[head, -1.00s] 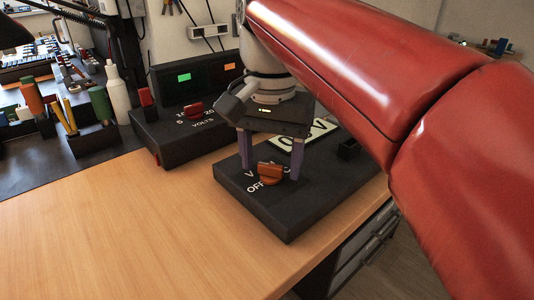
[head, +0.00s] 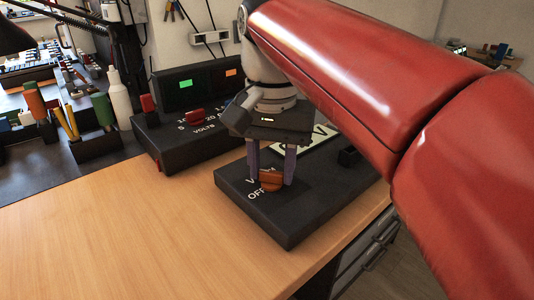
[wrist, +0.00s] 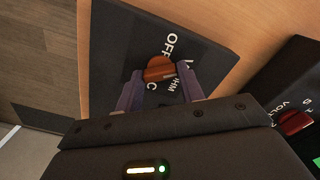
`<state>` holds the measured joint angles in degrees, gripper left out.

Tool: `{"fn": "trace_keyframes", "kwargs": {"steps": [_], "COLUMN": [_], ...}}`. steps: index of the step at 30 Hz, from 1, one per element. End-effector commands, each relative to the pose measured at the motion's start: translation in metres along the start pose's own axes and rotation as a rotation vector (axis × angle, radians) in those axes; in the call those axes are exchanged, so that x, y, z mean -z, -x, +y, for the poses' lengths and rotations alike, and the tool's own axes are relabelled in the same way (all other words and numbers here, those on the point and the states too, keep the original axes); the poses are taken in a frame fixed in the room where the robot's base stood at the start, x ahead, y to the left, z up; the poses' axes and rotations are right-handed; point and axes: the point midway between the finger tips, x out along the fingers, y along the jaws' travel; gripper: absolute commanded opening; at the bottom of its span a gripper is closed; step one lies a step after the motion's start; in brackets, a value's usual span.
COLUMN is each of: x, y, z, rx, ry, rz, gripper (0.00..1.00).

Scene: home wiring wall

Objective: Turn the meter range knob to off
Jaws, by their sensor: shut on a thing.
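The meter (head: 292,227) is a black box lying on the wooden table, with white range labels and a pale display partly hidden behind my gripper. Its orange range knob (head: 271,181) stands near the OFF label (head: 256,195). In the wrist view the knob (wrist: 159,69) sits between my fingertips, with OFF lettering (wrist: 168,45) beside it. My gripper (head: 271,180) points down with its purple fingers on both sides of the knob, shut on it. Which label the knob points at is hard to tell.
A black power supply (head: 190,140) with a green and an orange display and red knobs stands at the back left. A pen holder (head: 95,143) and white bottle (head: 119,98) are further left. The wooden table (head: 120,235) in front is clear.

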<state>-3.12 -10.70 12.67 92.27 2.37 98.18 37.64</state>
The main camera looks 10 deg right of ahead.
Motion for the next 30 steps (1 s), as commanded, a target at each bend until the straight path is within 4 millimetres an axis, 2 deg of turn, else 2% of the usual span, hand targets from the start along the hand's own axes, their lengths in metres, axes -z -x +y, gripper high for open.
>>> {"fn": "trace_keyframes", "kwargs": {"steps": [30], "x": [0.0], "y": [0.002], "z": [-0.0002], "rx": [0.001], "ry": [0.835], "rz": [0.002], "gripper": [0.15]}}
